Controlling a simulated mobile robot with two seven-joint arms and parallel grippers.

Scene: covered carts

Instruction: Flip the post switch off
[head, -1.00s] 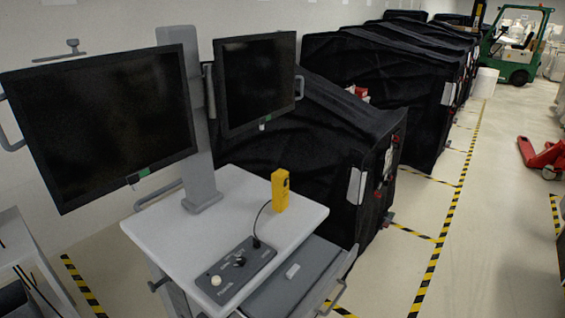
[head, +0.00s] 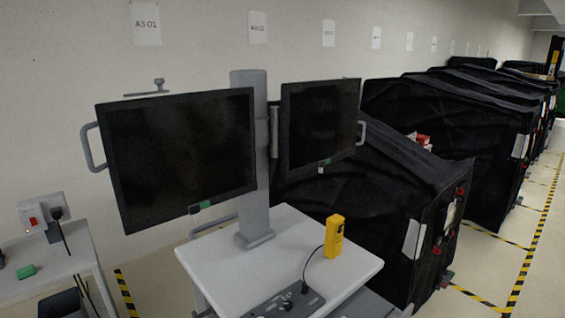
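A white switched socket (head: 42,213) is at the far left, above a small white table. It has a red rocker switch (head: 33,221) with a small red glow beside it, and a black plug (head: 57,213) with a cord on its right. I cannot tell for sure that this is the post switch. A grey upright post (head: 256,150) on the white cart carries two dark monitors (head: 180,155). A dark control panel (head: 285,304) with knobs is cut by the bottom edge. Neither of my grippers is in view.
The white cart top (head: 285,243) holds a yellow handheld device (head: 334,237) with a cord. The small white table (head: 50,268) holds a green block (head: 26,272). Black covered carts (head: 400,200) fill the right. Bare floor (head: 165,280) lies between table and cart.

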